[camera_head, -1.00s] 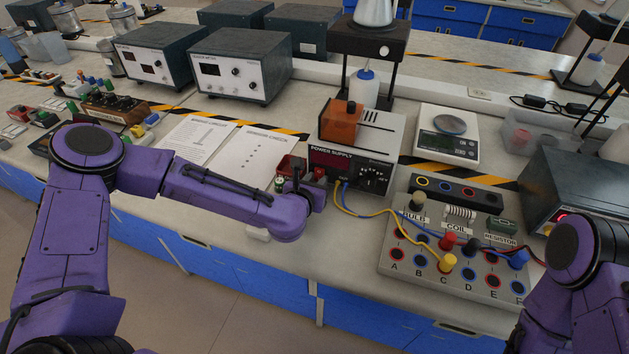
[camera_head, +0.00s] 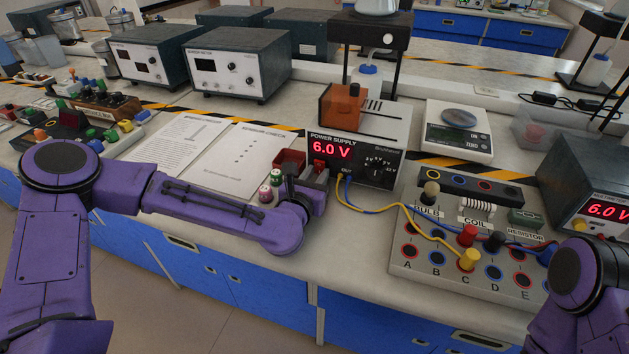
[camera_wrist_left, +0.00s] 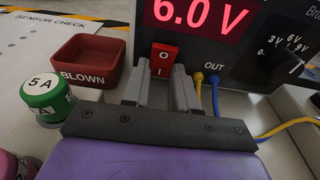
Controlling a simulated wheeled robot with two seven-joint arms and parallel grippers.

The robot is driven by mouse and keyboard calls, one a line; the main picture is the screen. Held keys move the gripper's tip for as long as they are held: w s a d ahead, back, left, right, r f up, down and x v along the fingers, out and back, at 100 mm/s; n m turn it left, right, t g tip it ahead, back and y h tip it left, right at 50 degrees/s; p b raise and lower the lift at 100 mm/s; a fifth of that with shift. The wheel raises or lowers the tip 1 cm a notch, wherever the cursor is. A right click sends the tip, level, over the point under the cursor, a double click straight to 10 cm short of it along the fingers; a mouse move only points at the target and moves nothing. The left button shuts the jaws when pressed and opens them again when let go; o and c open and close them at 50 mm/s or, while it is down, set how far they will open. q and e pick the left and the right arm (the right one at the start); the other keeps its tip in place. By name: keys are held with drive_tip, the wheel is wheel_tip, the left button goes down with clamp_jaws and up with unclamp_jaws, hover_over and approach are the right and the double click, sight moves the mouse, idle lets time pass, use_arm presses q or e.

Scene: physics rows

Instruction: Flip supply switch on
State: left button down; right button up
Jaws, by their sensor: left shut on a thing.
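The power supply (camera_head: 378,160) stands at the middle of the bench with its red display lit at 6.0 V. The display also shows at the top of the left wrist view (camera_wrist_left: 196,18). The fingertips' exact contact is partly hidden. My right arm shows at the lower right, but its gripper is out of view.
A red BLOWN tray (camera_wrist_left: 88,60) and a green 5 A fuse (camera_wrist_left: 45,98) stand left of the gripper. Yellow and blue leads run from the supply to the circuit board (camera_head: 440,270). A meter (camera_head: 600,185) at right reads 6.0 V.

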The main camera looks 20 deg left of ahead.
use_arm(q)
drive_tip(key=c, duration=0.9)
unclamp_jaws()
drive_tip(key=shift+s, duration=0.1)
drive_tip(key=s, duration=0.4)
drive_tip(key=s+b, duration=0.1)
drive_tip(key=s, duration=0.1)
drive_tip(key=shift+s+a+r, duration=0.15)
drive_tip(key=shift+s+r, duration=0.25)
drive_tip(key=s+p, duration=0.1)
drive_tip(key=s+r+p, duration=0.1)
drive_tip(key=shift+s, duration=0.35)
drive_tip(key=shift+s+f+p, duration=0.1)
drive_tip(key=shift+s+p, duration=0.3)
drive_tip(key=shift+s, duration=0.05)
drive_tip(key=shift+f, duration=0.1)
drive_tip(key=shift+a, duration=0.1)
